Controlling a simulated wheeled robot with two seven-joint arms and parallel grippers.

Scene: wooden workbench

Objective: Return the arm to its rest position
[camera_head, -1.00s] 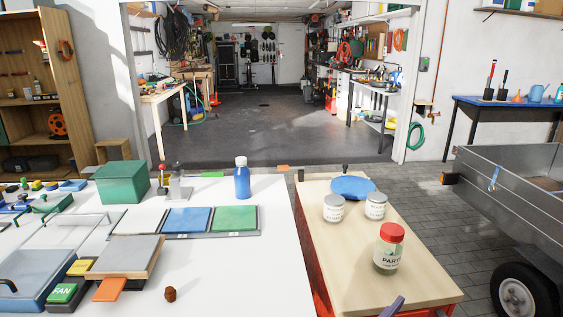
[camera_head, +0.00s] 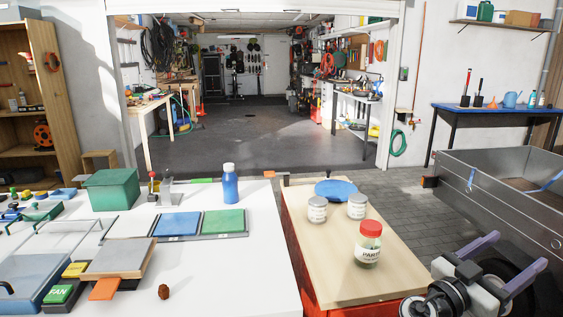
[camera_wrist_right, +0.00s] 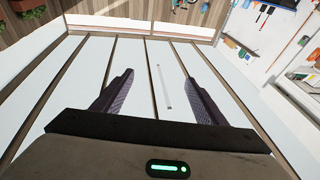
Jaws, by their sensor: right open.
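My right gripper (camera_head: 519,250) is at the lower right of the head view, in front of the trailer wheel and to the right of the wooden bench top. Its two purple-grey fingers are spread apart with nothing between them. The right wrist view also shows both fingers of the right gripper (camera_wrist_right: 161,75) apart and empty, against pale panels divided by dark strips. My left gripper and arm are not in the head view.
A red-lidded jar (camera_head: 369,244), two small cans (camera_head: 317,209) and a blue disc (camera_head: 334,188) stand on the wooden bench top (camera_head: 345,270). A metal trailer (camera_head: 500,205) stands close behind the right gripper. The white table (camera_head: 215,275) holds trays and a blue bottle (camera_head: 230,185).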

